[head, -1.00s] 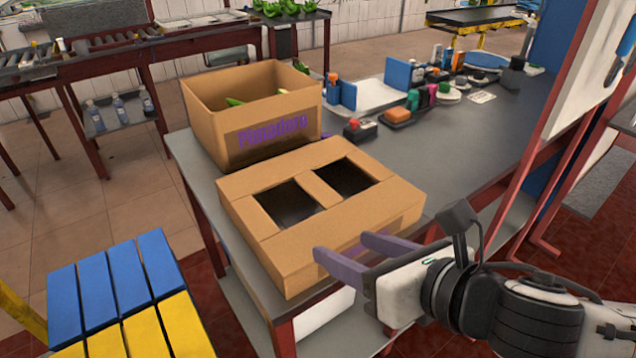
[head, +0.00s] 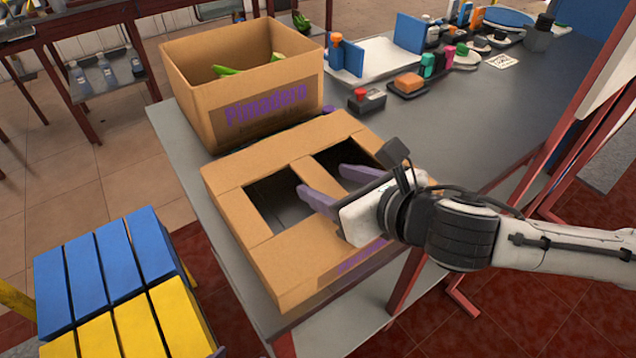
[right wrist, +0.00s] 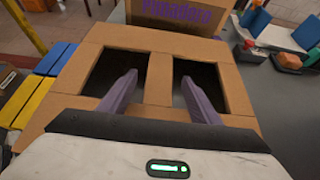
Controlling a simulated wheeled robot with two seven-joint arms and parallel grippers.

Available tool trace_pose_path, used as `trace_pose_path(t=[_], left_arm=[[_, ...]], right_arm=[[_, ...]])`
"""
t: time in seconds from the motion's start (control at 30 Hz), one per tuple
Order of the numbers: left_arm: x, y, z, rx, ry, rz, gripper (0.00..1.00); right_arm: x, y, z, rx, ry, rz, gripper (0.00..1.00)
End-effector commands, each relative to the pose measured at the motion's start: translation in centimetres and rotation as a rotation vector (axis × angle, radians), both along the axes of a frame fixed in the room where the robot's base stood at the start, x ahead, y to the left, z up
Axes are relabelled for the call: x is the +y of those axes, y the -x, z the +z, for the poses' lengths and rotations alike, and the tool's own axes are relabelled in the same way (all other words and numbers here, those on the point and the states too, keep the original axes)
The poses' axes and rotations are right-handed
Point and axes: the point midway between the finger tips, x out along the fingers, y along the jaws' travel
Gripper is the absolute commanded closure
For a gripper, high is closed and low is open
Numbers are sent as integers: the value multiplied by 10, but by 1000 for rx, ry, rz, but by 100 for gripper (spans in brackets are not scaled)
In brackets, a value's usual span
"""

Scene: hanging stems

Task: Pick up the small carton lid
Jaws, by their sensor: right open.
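The carton lid (head: 235,176) is a brown cardboard piece with two rectangular openings split by a middle strip. It lies on the grey table's near end, and it fills much of the right wrist view (right wrist: 157,85). My right gripper (head: 323,184) is open and empty over the lid. Its two purple fingers point toward the openings on either side of the middle strip, as the right wrist view (right wrist: 160,84) shows. I cannot tell whether they touch the strip. My left gripper is not in view.
An open carton (head: 190,117) with green produce inside stands just behind the lid. Blue and yellow slats (head: 120,262) are at the left. A small red and black item (head: 366,99) and an orange block (head: 408,83) sit farther back on the table (head: 480,130).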

Motion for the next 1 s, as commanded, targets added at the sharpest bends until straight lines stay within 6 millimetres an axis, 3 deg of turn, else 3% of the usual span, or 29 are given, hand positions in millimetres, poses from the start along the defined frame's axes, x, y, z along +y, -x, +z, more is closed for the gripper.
trace_pose_path(t=[0.2, 0.43, 0.77, 1.0], left_arm=[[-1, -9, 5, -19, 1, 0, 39], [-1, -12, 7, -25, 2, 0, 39], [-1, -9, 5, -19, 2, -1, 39], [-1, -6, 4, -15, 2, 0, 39]], right_arm=[[13, -16, -13, 1, 1, 0, 43], [13, -18, -13, 1, 1, 0, 43], [13, -17, -13, 1, 1, 0, 97], [14, -18, -9, -4, -2, 0, 100]])
